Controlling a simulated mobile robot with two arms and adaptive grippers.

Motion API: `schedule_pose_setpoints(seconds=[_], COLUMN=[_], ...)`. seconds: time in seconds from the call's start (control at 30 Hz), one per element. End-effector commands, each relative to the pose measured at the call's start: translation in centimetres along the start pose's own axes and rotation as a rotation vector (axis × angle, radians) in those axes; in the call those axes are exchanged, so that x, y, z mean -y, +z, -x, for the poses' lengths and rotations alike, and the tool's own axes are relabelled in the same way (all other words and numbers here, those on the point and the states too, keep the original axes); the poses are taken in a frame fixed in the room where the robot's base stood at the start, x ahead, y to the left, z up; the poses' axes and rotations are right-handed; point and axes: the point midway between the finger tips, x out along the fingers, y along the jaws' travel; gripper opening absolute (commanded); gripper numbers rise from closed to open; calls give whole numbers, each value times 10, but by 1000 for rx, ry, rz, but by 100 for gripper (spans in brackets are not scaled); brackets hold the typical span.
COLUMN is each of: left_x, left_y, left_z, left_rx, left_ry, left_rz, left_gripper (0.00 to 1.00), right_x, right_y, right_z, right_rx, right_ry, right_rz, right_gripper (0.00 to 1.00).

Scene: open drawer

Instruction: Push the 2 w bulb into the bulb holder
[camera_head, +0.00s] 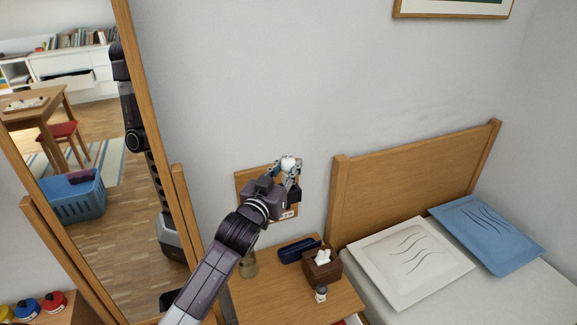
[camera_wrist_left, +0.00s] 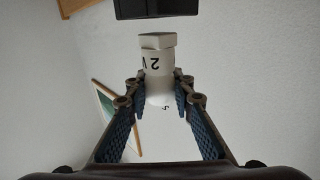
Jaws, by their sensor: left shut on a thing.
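My left gripper (camera_head: 289,172) is in front of the wall above the nightstand. It is shut on a white bulb (camera_head: 288,162). In the left wrist view the bulb (camera_wrist_left: 156,65) sits between the two fingertips of the gripper (camera_wrist_left: 160,92), with a black "2" on its neck and its pale, angular base pointing up in the picture. A black block, which looks like the bulb holder (camera_wrist_left: 155,9), is just beyond that base, with a narrow gap showing between them. In the head view a black part, likely the holder (camera_head: 294,191), shows beside the gripper. My right gripper is out of view.
A wooden board (camera_head: 243,183) is on the wall behind my gripper. The nightstand (camera_head: 270,292) below bears a tissue box (camera_head: 322,267), a dark blue case (camera_head: 298,249) and a vase (camera_head: 249,265). A tall mirror (camera_head: 125,215) stands left, a bed headboard (camera_head: 400,195) right.

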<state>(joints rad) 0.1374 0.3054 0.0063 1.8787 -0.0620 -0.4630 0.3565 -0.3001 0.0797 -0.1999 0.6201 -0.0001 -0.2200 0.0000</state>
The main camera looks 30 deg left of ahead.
Motion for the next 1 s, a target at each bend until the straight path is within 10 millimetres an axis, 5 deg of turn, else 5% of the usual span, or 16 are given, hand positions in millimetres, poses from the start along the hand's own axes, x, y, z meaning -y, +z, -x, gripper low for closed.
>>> schedule_pose_setpoints(seconds=[1.0], left_x=[0], left_y=[0], left_z=[0], left_rx=[1], left_ry=[0], left_rz=[0], left_gripper=[0], right_x=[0], right_y=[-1], right_z=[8], right_rx=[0], right_ry=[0], right_rz=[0], right_gripper=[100])
